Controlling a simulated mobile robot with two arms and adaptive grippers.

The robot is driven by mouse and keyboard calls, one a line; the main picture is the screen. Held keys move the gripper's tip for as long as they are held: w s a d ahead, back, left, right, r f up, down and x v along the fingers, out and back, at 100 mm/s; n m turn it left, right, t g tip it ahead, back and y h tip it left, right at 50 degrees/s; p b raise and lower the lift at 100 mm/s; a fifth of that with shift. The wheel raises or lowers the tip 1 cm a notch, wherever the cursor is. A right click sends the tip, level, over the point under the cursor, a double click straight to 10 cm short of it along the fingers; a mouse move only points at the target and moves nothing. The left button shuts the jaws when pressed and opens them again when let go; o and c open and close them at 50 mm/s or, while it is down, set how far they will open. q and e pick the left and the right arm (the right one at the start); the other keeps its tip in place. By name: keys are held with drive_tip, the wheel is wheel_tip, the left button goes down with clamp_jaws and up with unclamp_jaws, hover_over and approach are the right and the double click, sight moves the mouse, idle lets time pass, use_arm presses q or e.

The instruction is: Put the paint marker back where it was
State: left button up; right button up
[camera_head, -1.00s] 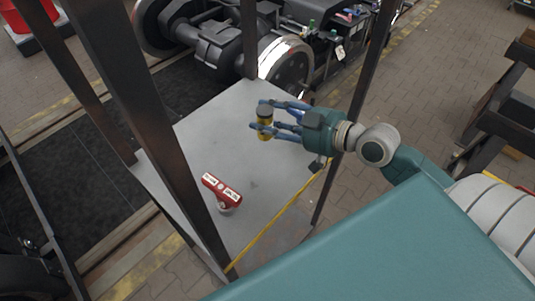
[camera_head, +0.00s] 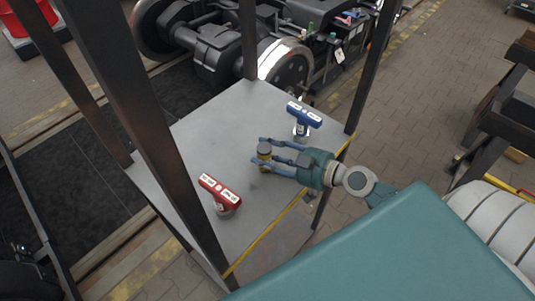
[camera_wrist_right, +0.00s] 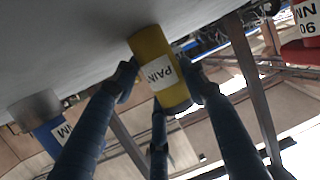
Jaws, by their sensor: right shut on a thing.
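The paint marker (camera_head: 264,151) is a short yellow cylinder with a dark top, standing roughly upright over the middle of the grey platform. My right gripper (camera_head: 262,152) is shut around it, its blue fingers reaching in from the right. In the right wrist view, the marker (camera_wrist_right: 152,62) shows a white label reading "PAIN" between the fingers (camera_wrist_right: 160,85). Its end is at or very near the grey surface; I cannot tell whether it touches. My left gripper is not in view.
On the grey platform (camera_head: 200,130), a blue T-shaped tool (camera_head: 304,114) stands behind the gripper and a red one (camera_head: 220,191) stands front left. Dark posts (camera_head: 248,45) rise at the platform's corners. A wheeled bogie (camera_head: 285,62) is behind. The platform's left part is clear.

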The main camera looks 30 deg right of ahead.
drive_tip(key=o, duration=0.8)
drive_tip(key=shift+f, duration=0.15)
drive_tip(key=shift+c, duration=0.2)
drive_tip(key=o, duration=0.4)
drive_tip(key=shift+o, duration=0.2)
drive_tip(key=b+v, duration=0.6)
drive_tip(key=v, duration=0.5)
drive_tip(key=shift+s, duration=0.1)
drive_tip(key=shift+s+d+r, duration=0.15)
drive_tip(key=shift+s+r, duration=0.2)
drive_tip(key=shift+r, duration=0.05)
